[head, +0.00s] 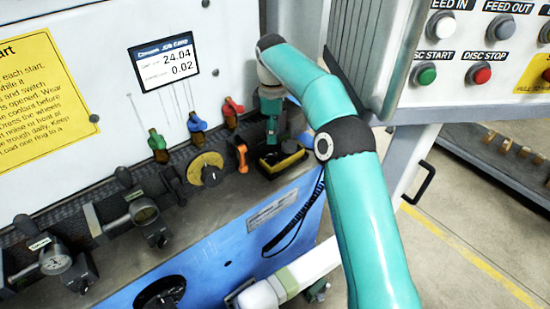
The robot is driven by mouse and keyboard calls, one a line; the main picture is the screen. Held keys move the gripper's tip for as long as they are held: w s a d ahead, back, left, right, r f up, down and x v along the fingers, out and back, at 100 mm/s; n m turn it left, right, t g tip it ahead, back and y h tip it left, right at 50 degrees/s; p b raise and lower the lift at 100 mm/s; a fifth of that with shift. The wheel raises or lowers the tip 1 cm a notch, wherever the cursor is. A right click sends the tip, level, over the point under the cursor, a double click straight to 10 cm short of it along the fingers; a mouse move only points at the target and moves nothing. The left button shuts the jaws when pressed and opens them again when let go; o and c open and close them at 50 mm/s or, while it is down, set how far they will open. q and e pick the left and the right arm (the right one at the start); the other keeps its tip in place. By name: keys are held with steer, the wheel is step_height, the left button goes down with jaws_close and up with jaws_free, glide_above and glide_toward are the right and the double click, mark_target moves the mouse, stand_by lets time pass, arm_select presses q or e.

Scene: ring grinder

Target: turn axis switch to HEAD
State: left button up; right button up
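My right gripper (272,132) points down at the far end of my teal arm, over a black and yellow box (291,157) on the machine's ledge. The gripper covers part of the box's top. Its fingers are dark and small here, so I cannot tell whether they are open or touching anything. I see no switch with a readable HEAD marking; any switch under the gripper is hidden. A yellow round dial with a black centre (208,171) sits to the left of the box. My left gripper is not clearly in view.
Orange (242,157), red, blue and green levers stand near the box and dial. A coiled black cable (293,225) hangs below the box.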

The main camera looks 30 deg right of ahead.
mark_target(273, 157)
step_height(273, 157, down, 8)
steer(key=shift+r, duration=0.1)
stand_by(0.4)
